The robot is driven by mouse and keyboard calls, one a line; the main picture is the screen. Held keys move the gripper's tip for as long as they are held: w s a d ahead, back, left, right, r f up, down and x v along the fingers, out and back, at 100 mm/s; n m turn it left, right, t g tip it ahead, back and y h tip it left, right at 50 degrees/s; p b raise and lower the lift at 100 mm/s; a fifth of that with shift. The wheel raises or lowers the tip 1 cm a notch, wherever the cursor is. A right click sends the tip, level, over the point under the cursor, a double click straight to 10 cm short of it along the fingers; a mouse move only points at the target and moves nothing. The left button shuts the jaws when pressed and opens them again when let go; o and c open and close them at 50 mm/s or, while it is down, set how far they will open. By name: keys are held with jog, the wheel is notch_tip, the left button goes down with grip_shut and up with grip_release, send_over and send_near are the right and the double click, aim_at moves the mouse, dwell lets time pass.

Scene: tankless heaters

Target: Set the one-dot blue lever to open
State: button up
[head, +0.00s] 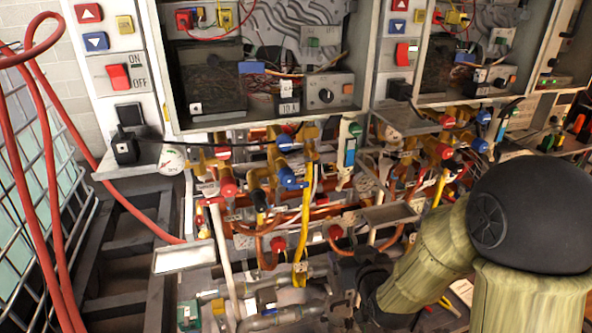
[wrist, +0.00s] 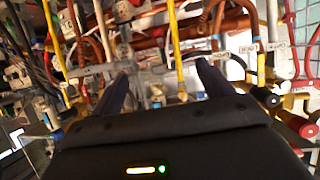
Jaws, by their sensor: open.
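A blue lever (head: 288,178) shows in the head view, among yellow valves and red levers below the left heater box. Two more blue handles, an upper one (head: 484,116) and a lower one (head: 480,146), are below the right heater box. Dots on them are too small to make out, so I cannot tell which has one dot. My gripper (wrist: 163,86) is open in the wrist view, its two dark fingers apart, facing pipes with nothing visibly held. In the head view my dark wrist is low, below and right of the left blue lever; the fingertips are unclear there.
Red levers (head: 228,187) and yellow pipes (head: 307,225) crowd the space. In the wrist view, a yellow pipe (wrist: 176,45) stands between the fingers' directions, and a red-ended handle (wrist: 308,130) is at right. A red hose (head: 45,130) hangs at far left.

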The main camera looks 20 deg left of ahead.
jog(key=a+r+n+t+y+p, duration=0.1)
jog(key=a+r+t+y+p, duration=0.2)
jog(key=a+r, duration=0.5)
jog(key=shift+s+a+r+y, duration=0.2)
jog(key=shift+s+y, duration=0.2)
jog(key=shift+y, duration=0.3)
jog(key=shift+a, duration=0.1)
